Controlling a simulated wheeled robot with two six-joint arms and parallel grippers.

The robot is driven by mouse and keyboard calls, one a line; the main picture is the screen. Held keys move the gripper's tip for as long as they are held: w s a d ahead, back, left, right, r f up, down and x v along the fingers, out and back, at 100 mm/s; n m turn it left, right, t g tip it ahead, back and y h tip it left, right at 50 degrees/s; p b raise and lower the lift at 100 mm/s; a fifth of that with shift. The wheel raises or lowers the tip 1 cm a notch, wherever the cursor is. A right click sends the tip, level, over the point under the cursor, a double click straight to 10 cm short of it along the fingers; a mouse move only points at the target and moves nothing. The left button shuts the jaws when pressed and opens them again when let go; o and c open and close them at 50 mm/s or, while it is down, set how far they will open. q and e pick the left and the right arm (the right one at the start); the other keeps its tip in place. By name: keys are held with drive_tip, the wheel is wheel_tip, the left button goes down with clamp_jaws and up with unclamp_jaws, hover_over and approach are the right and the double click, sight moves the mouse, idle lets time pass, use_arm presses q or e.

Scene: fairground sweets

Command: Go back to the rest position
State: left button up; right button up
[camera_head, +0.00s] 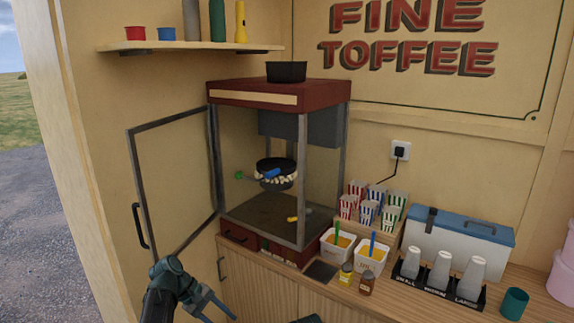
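My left gripper (216,308) is low at the left, in front of the wooden counter and below the open door of the popcorn machine. Its two fingers are spread and nothing shows between them. The lower finger is partly cut off by the frame's bottom edge. My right gripper does not show. Only a small dark piece, which I cannot identify, shows at the bottom edge.
The popcorn machine (279,93) has its framed door (130,180) swung open to the left. Its kettle (275,164) holds popcorn. Striped boxes (367,212), tubs (370,258), jars (367,282), a cup holder (478,297) and a cooler (455,238) crowd the counter (300,295).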

use_arm(q)
drive_tip(key=s+d+f+m+y+b, duration=0.1)
drive_tip(key=s+d+f+m+y, duration=0.2)
drive_tip(key=s+d+m, duration=0.3)
drive_tip(key=s+d+f+m+y+b, duration=0.1)
drive_tip(key=s+d+f+m+y, duration=0.2)
drive_tip(key=s, duration=0.9)
drive_tip(key=d+m+y, duration=0.2)
drive_tip(key=d+m, duration=0.1)
drive_tip(key=m, duration=0.1)
drive_tip(key=shift+f+m+y, duration=0.15)
drive_tip(key=shift+m+y, duration=0.15)
drive_tip(key=shift+m, duration=0.1)
drive_tip(key=shift+w, duration=0.1)
